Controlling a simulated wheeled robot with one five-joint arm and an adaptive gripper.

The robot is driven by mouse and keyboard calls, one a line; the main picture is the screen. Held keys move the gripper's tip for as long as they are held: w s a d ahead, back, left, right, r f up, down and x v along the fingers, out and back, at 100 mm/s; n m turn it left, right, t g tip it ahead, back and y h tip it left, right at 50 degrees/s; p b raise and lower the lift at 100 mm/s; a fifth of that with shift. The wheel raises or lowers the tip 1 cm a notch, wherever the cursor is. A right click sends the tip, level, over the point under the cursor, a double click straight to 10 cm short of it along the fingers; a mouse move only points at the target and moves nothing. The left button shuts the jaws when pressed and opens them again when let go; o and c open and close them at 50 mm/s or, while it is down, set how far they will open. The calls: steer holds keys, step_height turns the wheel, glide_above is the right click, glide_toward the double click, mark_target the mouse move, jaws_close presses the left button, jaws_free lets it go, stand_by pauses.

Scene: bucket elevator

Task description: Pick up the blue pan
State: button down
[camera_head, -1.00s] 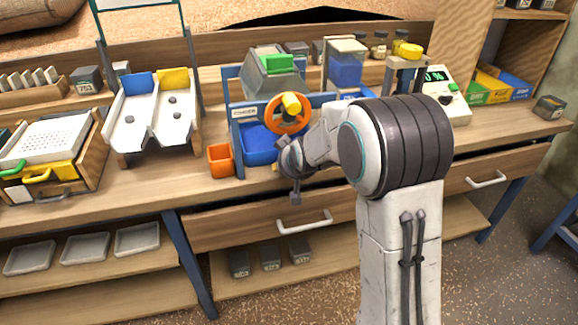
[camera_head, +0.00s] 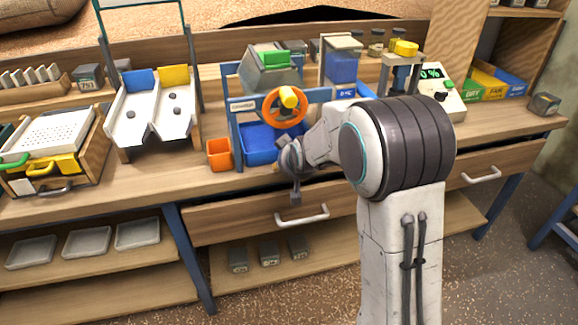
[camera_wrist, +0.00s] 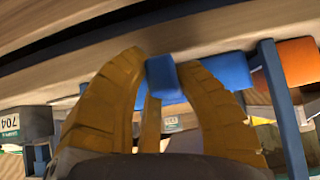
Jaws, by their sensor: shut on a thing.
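The blue pan (camera_head: 262,146) sits under the orange wheel (camera_head: 285,107) of the blue-framed machine on the bench. My gripper (camera_head: 290,160) is at the pan's front right, low over the bench edge. In the wrist view, the yellow-brown fingers of my gripper (camera_wrist: 165,64) are closed around a small blue block-like part of the pan (camera_wrist: 164,80). More blue surface shows just right of the fingers. My wrist hides part of the pan's right side in the head view.
An orange cup (camera_head: 219,155) stands close left of the pan, beside a blue frame post. A two-lane white chute (camera_head: 150,112) is further left. A drawer with a white handle (camera_head: 302,216) is below the bench edge. Bare bench top lies in front of the chute.

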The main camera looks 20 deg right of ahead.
steer(key=shift+s, duration=0.15)
steer(key=c, duration=0.9)
jaws_free()
steer(key=v, duration=1.1)
steer(key=shift+s+r, duration=0.25)
steer(key=shift+r, duration=0.05)
steer(key=shift+o, duration=0.6)
